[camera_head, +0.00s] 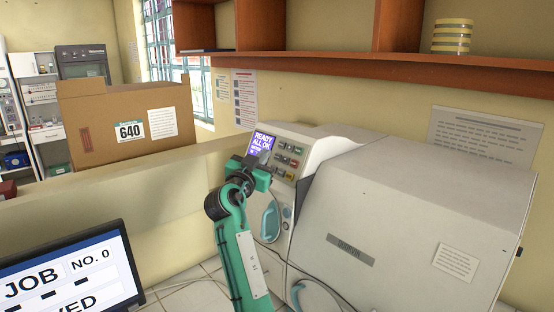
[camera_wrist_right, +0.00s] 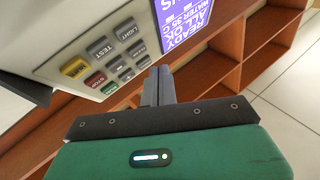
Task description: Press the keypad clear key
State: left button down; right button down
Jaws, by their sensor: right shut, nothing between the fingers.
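The keypad (camera_head: 288,156) is on the sloped front panel of the white incubator (camera_head: 400,215). In the right wrist view the keypad (camera_wrist_right: 108,62) has several grey keys plus a yellow, a red and a green one. The display (camera_head: 262,143) beside the keypad reads READY, ALL OK. My right gripper (camera_head: 266,170) is shut and empty, in front of the panel. Its fingertips (camera_wrist_right: 158,80) appear by the keypad's edge near the display; contact cannot be told. My left gripper is out of view.
A cardboard box (camera_head: 110,125) marked 640 stands on the ledge at left. A monitor (camera_head: 70,275) is at the lower left. A wooden shelf (camera_head: 370,69) with stacked dishes (camera_head: 452,37) runs above the incubator. A cable hangs near my right arm.

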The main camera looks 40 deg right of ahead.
jog(key=shift+s+a+r+b, duration=0.15)
jog(key=shift+a+r, duration=0.25)
jog(key=shift+a, duration=0.4)
jog(key=shift+a+r+b, duration=0.25)
jog(key=shift+a+r, duration=0.1)
jog(key=shift+a, duration=0.45)
